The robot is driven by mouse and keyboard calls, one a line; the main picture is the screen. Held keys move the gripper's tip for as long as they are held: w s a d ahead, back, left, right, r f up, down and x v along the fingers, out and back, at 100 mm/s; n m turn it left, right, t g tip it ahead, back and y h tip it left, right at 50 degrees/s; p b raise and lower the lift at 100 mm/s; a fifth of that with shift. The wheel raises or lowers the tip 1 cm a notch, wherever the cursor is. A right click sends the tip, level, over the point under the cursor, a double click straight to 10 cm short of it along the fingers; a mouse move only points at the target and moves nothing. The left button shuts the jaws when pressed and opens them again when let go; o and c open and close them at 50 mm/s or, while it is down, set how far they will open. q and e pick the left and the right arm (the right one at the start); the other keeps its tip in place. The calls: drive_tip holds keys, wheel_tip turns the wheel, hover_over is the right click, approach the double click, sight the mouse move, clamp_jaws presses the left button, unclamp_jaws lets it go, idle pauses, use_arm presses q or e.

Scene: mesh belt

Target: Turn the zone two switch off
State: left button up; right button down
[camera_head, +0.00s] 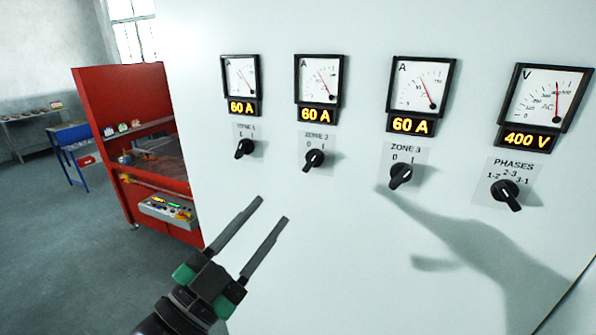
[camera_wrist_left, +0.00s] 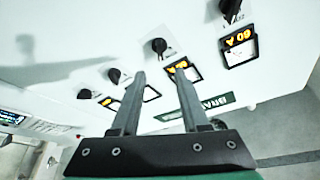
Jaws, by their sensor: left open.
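The zone two switch (camera_head: 315,160) is a black rotary knob under the second ammeter on the pale panel, with 0 and 1 marked above it. Its handle slants from lower left to upper right, toward the 1 side. The display (camera_head: 316,115) above it reads 60 A. My left gripper (camera_head: 272,210) is open and empty, below and left of this switch and apart from it. In the left wrist view the panel looks upside down; a knob that appears to be zone two (camera_wrist_left: 159,46) lies just beyond the open fingers (camera_wrist_left: 160,73). My right gripper is not in view.
The zone 1 switch (camera_head: 245,148) is to the left, the zone 3 switch (camera_head: 401,175) and phases switch (camera_head: 505,193) to the right. Meters line the panel above. A red cabinet (camera_head: 120,95) stands at left. The panel below the switches is bare, with arm shadows.

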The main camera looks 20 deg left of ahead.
sight(308, 166)
use_arm(q)
drive_tip(key=p+x, duration=0.2)
drive_tip(key=x, duration=0.8)
drive_tip(key=shift+w+d+r, duration=0.1)
drive_tip(key=shift+w+r, duration=0.1)
drive_tip(key=shift+w, duration=0.6)
clamp_jaws()
